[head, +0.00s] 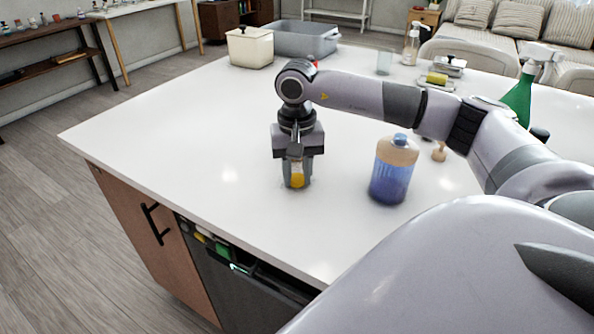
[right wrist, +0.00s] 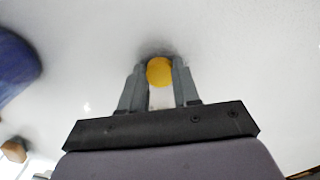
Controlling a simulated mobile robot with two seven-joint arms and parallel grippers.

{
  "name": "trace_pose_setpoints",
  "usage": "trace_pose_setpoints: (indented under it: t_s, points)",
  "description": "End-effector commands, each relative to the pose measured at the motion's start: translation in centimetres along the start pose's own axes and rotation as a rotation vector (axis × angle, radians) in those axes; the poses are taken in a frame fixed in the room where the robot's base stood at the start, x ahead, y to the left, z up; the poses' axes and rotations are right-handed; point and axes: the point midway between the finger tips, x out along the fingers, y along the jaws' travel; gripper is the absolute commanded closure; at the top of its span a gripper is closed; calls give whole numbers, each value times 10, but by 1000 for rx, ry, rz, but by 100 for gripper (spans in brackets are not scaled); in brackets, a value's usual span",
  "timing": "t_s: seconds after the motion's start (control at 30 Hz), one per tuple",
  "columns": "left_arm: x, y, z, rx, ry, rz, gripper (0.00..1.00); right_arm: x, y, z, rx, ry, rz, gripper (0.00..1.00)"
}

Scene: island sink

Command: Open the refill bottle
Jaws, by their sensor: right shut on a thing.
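A bottle with a dark blue lower part and a pale orange upper part (head: 393,170), seemingly the refill bottle, stands upright on the white counter. Its small top looks blue. It also shows as a blurred blue shape at the left edge of the right wrist view (right wrist: 14,68). My right gripper (head: 297,180) points down, left of this bottle and apart from it. It is shut on a small yellow round thing (right wrist: 160,71), low over or at the counter; I cannot tell whether it touches. The fingers partly hide it. My left gripper is not in view.
A small wooden object (head: 439,152) stands right of the bottle. A green spray bottle (head: 520,95), a yellow sponge (head: 437,78), a clear soap pump bottle (head: 411,48), a cream container (head: 250,47) and the grey basin (head: 300,38) are farther back. The counter's left part (head: 180,125) is clear.

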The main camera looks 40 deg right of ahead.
Motion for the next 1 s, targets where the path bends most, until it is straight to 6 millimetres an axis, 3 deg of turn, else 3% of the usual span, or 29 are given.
trace_pose_setpoints:
  t_s: [0.37, 0.4, 0.47, 0.83, 1.0]
  points:
    - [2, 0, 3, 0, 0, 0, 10, 5, 0, 0, 0, 0, 0, 100]
    - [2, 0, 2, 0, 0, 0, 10, 4, 0, 0, 0, 0, 0, 59]
    - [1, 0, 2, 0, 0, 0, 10, 4, 0, 0, 0, 0, 0, 43]
    - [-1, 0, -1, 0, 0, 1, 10, -1, 0, 0, 0, 0, 0, 43]
    - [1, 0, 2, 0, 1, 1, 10, -25, -1, -1, 0, 3, -4, 43]
